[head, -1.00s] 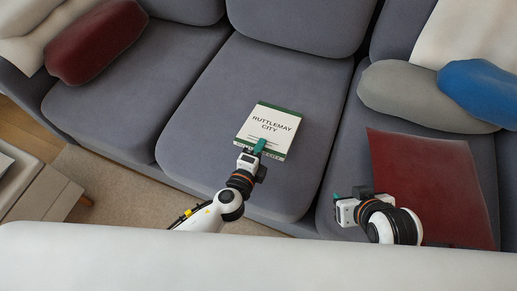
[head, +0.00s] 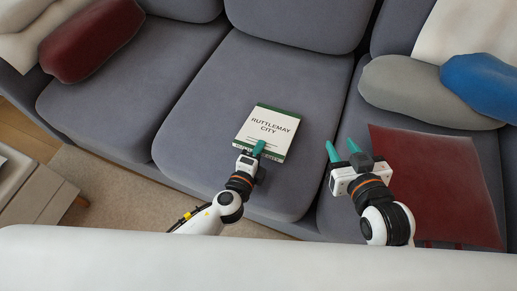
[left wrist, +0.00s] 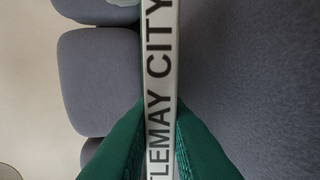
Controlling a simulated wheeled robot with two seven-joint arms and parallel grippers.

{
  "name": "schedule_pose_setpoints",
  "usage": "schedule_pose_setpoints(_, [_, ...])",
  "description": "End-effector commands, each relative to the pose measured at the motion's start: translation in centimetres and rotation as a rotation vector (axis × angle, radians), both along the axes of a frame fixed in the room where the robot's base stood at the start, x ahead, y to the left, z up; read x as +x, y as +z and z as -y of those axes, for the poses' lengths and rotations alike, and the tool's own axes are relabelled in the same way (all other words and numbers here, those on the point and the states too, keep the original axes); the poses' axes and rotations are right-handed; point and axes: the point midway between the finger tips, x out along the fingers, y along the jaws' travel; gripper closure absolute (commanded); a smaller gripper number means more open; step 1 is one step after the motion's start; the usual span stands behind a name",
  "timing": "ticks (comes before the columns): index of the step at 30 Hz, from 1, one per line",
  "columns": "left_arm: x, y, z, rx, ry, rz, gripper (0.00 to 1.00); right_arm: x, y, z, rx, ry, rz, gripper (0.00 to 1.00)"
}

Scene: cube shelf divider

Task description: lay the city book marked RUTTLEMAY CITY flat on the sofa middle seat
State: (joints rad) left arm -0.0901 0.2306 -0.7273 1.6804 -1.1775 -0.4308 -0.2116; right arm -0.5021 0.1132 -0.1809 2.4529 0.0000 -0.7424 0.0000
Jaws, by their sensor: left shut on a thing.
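The city book (head: 268,127), white with green edges and marked RUTTLEMAY CITY, lies about flat at the sofa middle seat (head: 215,105), cover up. I cannot tell whether it touches the cushion. My left gripper (head: 258,148) is shut on the book's near edge. In the left wrist view the book's spine (left wrist: 160,70), lettered "TLEMAY CITY", runs between the green fingers (left wrist: 160,140). My right gripper (head: 342,150) is open and empty over the right seat, its two teal fingers apart.
A dark red flat cushion or cloth (head: 440,190) lies on the right seat. Grey (head: 405,90) and blue (head: 485,88) cushions sit behind it. A dark red cushion (head: 90,40) is at the left. The middle seat around the book is clear.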

Motion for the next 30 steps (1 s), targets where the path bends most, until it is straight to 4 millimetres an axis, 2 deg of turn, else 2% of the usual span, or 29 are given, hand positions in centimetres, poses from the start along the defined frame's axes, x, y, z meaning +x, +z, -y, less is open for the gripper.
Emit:
schedule_pose_setpoints(11, [0.04, 0.03, 0.03, -0.001, 0.000, 0.002, 1.00, 0.17, 0.30, -0.09, 0.005, 0.001, 0.019, 0.64])
schedule_pose_setpoints(12, [0.03, 0.03, 0.03, -0.001, 0.000, 0.002, 0.81, 0.16, 0.29, -0.09, 0.005, 0.001, 0.019, 0.64])
schedule_pose_setpoints(15, [0.03, 0.02, 0.03, -0.001, 0.000, 0.002, 0.65, 0.16, 0.28, -0.09, 0.005, 0.001, 0.019, 0.64])
schedule_pose_setpoints(16, [0.03, 0.02, 0.03, -0.001, 0.000, 0.002, 0.60, 0.16, 0.28, -0.09, 0.004, 0.001, 0.018, 0.64])
schedule_pose_setpoints(22, [0.02, -0.01, 0.03, 0.000, 0.000, 0.001, 0.60, 0.16, 0.28, -0.09, 0.004, 0.001, 0.018, 0.64])
schedule_pose_setpoints(30, [-0.01, -0.08, 0.01, 0.000, 0.000, 0.000, 0.16, 0.17, 0.25, -0.10, 0.004, 0.001, 0.018, 0.64])
